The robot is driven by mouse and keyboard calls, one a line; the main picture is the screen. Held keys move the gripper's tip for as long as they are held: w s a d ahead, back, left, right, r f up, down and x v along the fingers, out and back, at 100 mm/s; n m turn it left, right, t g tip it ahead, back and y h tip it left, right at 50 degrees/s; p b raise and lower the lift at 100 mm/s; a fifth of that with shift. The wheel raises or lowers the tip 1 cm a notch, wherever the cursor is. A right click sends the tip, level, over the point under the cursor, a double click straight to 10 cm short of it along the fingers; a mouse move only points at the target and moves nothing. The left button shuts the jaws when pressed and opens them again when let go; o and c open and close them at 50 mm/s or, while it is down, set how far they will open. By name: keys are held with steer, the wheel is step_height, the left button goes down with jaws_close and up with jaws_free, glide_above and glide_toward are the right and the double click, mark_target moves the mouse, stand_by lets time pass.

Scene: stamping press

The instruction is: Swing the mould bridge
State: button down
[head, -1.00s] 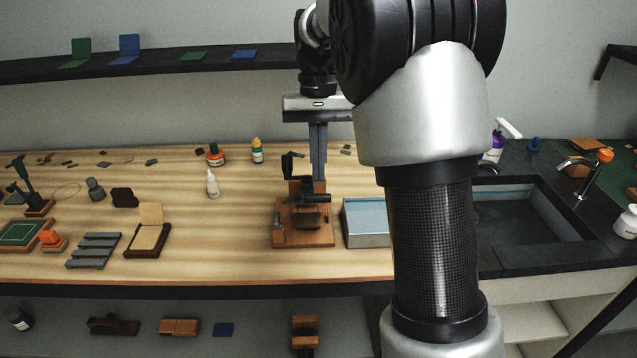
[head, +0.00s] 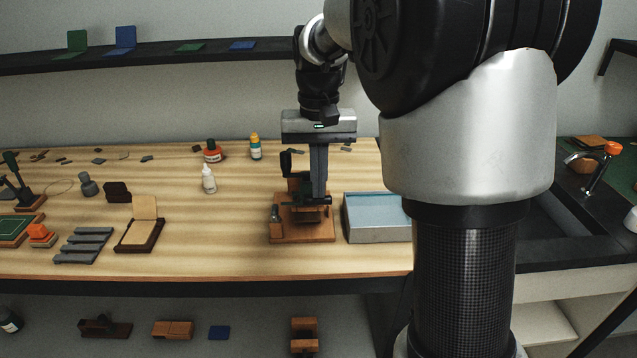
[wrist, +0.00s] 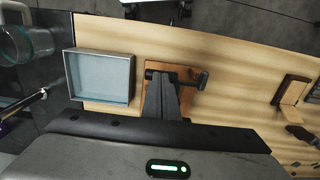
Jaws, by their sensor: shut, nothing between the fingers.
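The stamping press has a reddish wooden base (head: 288,238) on the bench, left of the blue-grey tray. A dark bar (head: 325,201), which looks like the mould bridge, lies across its upper part; an upright dark lever (head: 285,160) stands at its left. In the wrist view the bar ends in a dark handle (wrist: 201,80) on the right, over the wooden base (wrist: 182,71). My gripper (head: 318,194) points straight down at the press, shut and empty, its fingertips at the bar. The fingers (wrist: 162,84) hide part of the press; I cannot tell whether they touch the bar.
A shallow blue-grey tray (head: 378,236) stands close to the right of the press. A white bottle (head: 208,180), a red bottle (head: 213,152) and an open wooden box (head: 139,236) are on the left. The bench between bottles and press is clear. A dark sink lies far right.

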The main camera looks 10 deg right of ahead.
steer(key=f+b, duration=0.1)
steer(key=s+f+t+b, duration=0.1)
steer(key=shift+a+f+b, duration=0.1)
steer(key=shift+f+b, duration=0.2)
steer(key=shift+f, duration=0.1)
steer(key=shift+s+a+f, duration=0.1)
steer(key=shift+s+f, duration=0.1)
steer(key=shift+f, duration=0.3)
steer(key=shift+s+f, duration=0.2)
steer(key=shift+f, duration=0.25)
step_height(320, 180, up, 14)
steer(key=s+p, duration=0.2)
steer(key=p, duration=0.3)
steer(key=s+f+n+t, duration=0.1)
steer(key=s+f+t, duration=0.15)
steer(key=s, duration=0.65)
steer(key=s+f+n+t, duration=0.1)
steer(key=s+f+t, duration=0.15)
steer(key=s, duration=0.75)
step_height(320, 180, up, 14)
steer(key=p, duration=1.3)
steer(key=shift+w, duration=0.35)
steer(key=shift+r, duration=0.1)
